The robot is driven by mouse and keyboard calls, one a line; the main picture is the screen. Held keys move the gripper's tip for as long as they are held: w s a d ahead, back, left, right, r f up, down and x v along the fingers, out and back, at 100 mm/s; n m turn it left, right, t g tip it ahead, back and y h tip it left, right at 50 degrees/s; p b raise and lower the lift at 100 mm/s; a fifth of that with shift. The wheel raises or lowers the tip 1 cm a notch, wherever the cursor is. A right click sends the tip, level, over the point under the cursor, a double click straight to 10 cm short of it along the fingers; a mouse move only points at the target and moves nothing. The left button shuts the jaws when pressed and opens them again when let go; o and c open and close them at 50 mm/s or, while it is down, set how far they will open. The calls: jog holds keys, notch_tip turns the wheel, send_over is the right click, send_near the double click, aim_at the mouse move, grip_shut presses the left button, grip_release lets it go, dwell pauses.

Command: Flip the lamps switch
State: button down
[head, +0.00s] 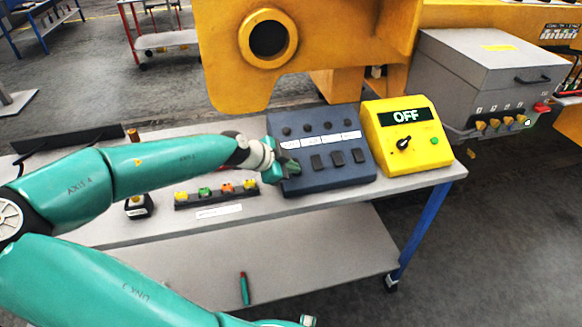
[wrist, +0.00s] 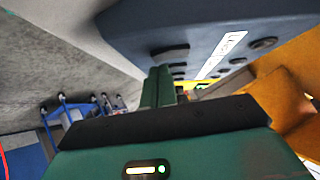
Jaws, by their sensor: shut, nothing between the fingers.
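A dark blue switch panel (head: 328,181) stands on the bench, with a row of round parts above a white label strip (head: 318,141) and black rocker switches below. Rockers show at the left (head: 316,162), middle (head: 337,158) and right (head: 358,155). The label words are too small to read, so I cannot tell which switch is the lamps one. My gripper (head: 290,168) is shut and empty at the panel's left end, covering part of its lower row. In the wrist view, my closed fingers (wrist: 157,88) point along the panel (wrist: 135,25), close to a rocker; contact is unclear.
A yellow box (head: 410,160) reading OFF, with a black knob, stands right of the panel. A strip of small coloured parts (head: 217,195) lies left on the bench (head: 110,232). A yellow casting (head: 225,60) hangs over the back. A grey box (head: 480,65) is at right.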

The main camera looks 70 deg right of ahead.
jog(key=shift+f, duration=0.2)
jog(key=shift+f, duration=0.1)
jog(key=shift+f, duration=0.15)
jog(key=shift+d, duration=0.1)
jog(key=shift+r, duration=0.8)
jog(key=shift+r, duration=0.1)
